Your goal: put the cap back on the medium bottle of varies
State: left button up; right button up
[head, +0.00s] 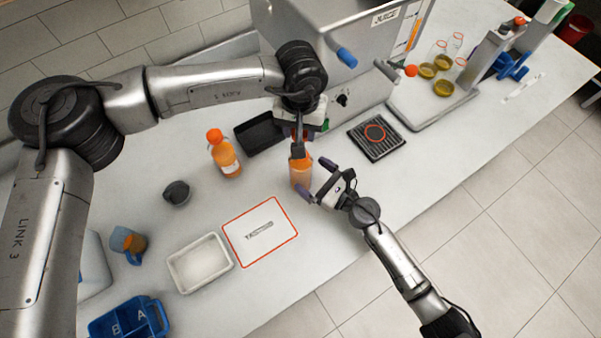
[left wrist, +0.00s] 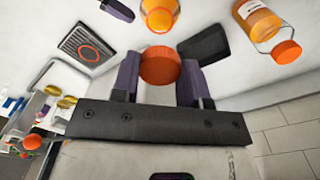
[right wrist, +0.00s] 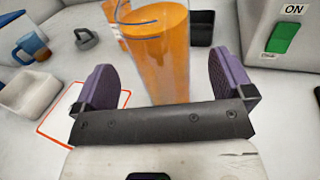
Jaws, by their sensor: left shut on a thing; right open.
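My left gripper (head: 298,148) is shut on an orange cap (left wrist: 160,66), which shows between its fingers in the left wrist view. An open bottle of orange juice (head: 301,174) stands upright on the counter just below that gripper in the head view; its mouth also shows in the left wrist view (left wrist: 160,15). The cap is apart from the bottle in the left wrist view. My right gripper (head: 317,178) is open beside the bottle. In the right wrist view the bottle (right wrist: 162,55) stands ahead, between the lines of the two fingers; I cannot tell whether they touch it.
A second bottle with an orange cap (head: 226,158) stands to the left. A black tray (head: 259,133), a red-edged mat (head: 277,243), a white tray (head: 200,265) and a dark drip grate (head: 377,138) lie around. The juicer (head: 345,25) stands behind.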

aim_at(310, 174)
jog(key=shift+x, duration=2.15)
jog(key=c, duration=1.4)
pick_arm(q)
jog(key=shift+f, duration=2.5)
